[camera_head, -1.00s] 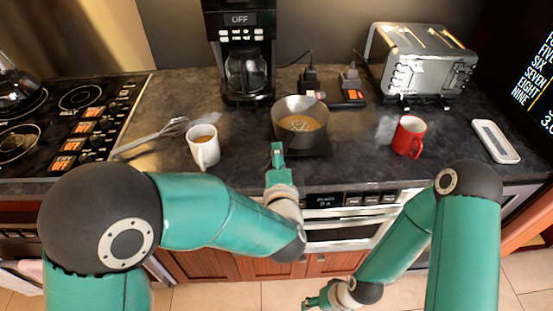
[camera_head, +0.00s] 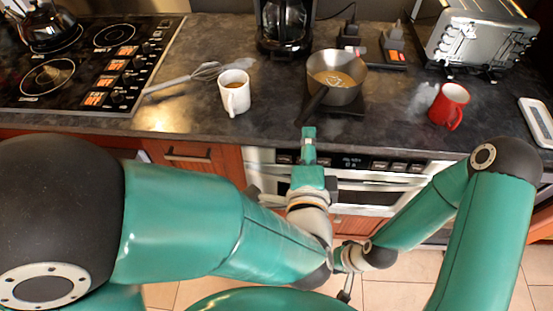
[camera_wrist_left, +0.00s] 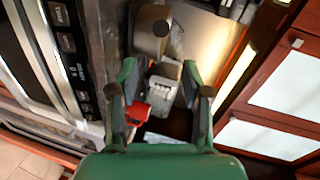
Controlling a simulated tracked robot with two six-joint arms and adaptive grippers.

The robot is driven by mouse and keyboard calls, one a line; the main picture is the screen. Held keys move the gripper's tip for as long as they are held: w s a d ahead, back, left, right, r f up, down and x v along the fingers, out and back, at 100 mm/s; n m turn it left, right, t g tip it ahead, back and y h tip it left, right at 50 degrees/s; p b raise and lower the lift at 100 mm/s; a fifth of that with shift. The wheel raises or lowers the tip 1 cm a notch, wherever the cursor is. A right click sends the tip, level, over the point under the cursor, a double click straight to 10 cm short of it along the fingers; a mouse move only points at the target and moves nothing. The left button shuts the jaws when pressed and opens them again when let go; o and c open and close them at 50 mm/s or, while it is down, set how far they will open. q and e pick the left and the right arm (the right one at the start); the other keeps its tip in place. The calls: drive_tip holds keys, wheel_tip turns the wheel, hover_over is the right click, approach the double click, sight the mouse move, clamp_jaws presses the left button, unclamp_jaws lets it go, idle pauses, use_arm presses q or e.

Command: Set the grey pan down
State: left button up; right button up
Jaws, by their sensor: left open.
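The grey pan (camera_head: 342,94) with yellowish contents stands upright on a dark square plate (camera_head: 352,110) on the counter. Its dark handle (camera_head: 312,106) points toward me and slightly left. My left gripper (camera_head: 309,134) is open and empty, at the counter's front edge just short of the handle's end. In the left wrist view the pan (camera_wrist_left: 150,42) and its handle end lie beyond the spread fingers (camera_wrist_left: 158,72), with a gap between. My right gripper (camera_head: 346,288) hangs low in front of the cabinets, small and partly hidden; its jaws are unclear.
A red mug (camera_head: 449,103) and toaster (camera_head: 474,38) stand right. The coffee maker (camera_head: 284,28) is behind. Counter between pan and red mug is clear.

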use_arm(q)
drive_tip(key=w+a+f+n+g+h, duration=0.1)
drive_tip(key=a+f+n+g, duration=0.3)
drive_tip(key=f, duration=0.7)
drive_tip(key=w+a+f+n+g, duration=0.1)
drive_tip(key=a+f+n+g, duration=0.25)
drive_tip(key=f, duration=0.75)
drive_tip(key=s+a+f+n+g+h, duration=0.1)
drive_tip(key=s+a+f+n+g, duration=0.2)
drive_tip(key=s+f+n, duration=0.2)
drive_tip(key=s+a+f+n+g+h, duration=0.1)
drive_tip(key=s+a+f+n+g, duration=0.3)
drive_tip(key=s+f, duration=0.5)
drive_tip(key=shift+s+a+f+n+h, duration=0.15)
drive_tip(key=shift+s+a+n+h, duration=0.2)
drive_tip(key=shift+n, duration=0.8)
drive_tip(key=shift+w+g, duration=0.1)
drive_tip(key=shift+g, duration=0.15)
